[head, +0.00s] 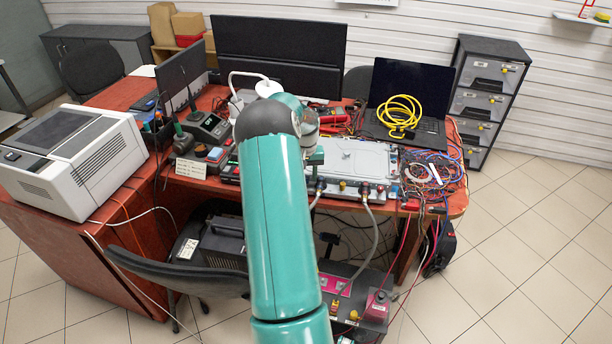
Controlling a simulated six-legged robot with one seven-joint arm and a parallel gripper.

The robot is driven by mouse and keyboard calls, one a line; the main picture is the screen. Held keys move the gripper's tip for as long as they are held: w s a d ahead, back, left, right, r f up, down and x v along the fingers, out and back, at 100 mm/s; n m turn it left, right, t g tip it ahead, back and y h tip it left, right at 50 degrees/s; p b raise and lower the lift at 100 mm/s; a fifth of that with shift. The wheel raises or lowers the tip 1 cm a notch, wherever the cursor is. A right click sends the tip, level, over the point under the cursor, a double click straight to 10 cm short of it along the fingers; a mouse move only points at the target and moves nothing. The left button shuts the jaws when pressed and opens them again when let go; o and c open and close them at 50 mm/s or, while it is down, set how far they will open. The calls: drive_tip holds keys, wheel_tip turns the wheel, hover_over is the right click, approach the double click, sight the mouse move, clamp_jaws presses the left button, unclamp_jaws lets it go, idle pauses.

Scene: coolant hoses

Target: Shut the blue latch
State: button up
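My teal arm crosses the middle of the head view and reaches over the red table. My gripper (315,157) shows only in part, as a dark piece beyond the arm's end, by the left side of a silver flat unit (352,160). Its fingers cannot be made out. Two grey hoses run down from the unit's front edge; the right hose (374,235) meets a red-marked fitting (364,188). The left hose's fitting (320,187) sits close below my gripper. I cannot pick out the blue latch; it is too small or hidden by my arm.
A laptop (408,95) with a coiled yellow cable (399,112) stands behind the unit. Tangled wires (432,178) lie to its right. A dark box with a red device (377,306) is below. A chair (180,274) and a white machine (75,160) are at left.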

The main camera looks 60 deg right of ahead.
wheel_tip(320, 180, up, 14)
drive_tip(key=shift+f, duration=0.25)
idle(0.6)
drive_tip(key=w+a+r+n+t, duration=0.15)
drive_tip(key=w+a+r, duration=0.3)
drive_tip(key=a, duration=0.55)
drive_tip(key=w+a+r+n, duration=0.25)
drive_tip(key=a+r, duration=0.25)
drive_tip(key=a, duration=0.4)
drive_tip(key=w+a+r+n+t, duration=0.1)
drive_tip(key=w+a+r, duration=0.4)
drive_tip(key=a, duration=0.5)
drive_tip(key=s+a+r+n+t, duration=0.1)
drive_tip(key=s+a, duration=0.1)
drive_tip(key=a, duration=0.6)
drive_tip(key=s+a+r+n+t, duration=0.1)
drive_tip(key=a+r+n, duration=0.1)
drive_tip(key=a, duration=0.6)
drive_tip(key=s+a+f+n, duration=0.1)
drive_tip(key=s+a+n, duration=0.1)
drive_tip(key=s+a, duration=0.3)
drive_tip(key=s+a+f+n+t, duration=0.1)
drive_tip(key=s+a, duration=0.3)
drive_tip(key=a, duration=0.5)
drive_tip(key=shift+s+f+n, duration=0.4)
drive_tip(key=shift+f, duration=0.05)
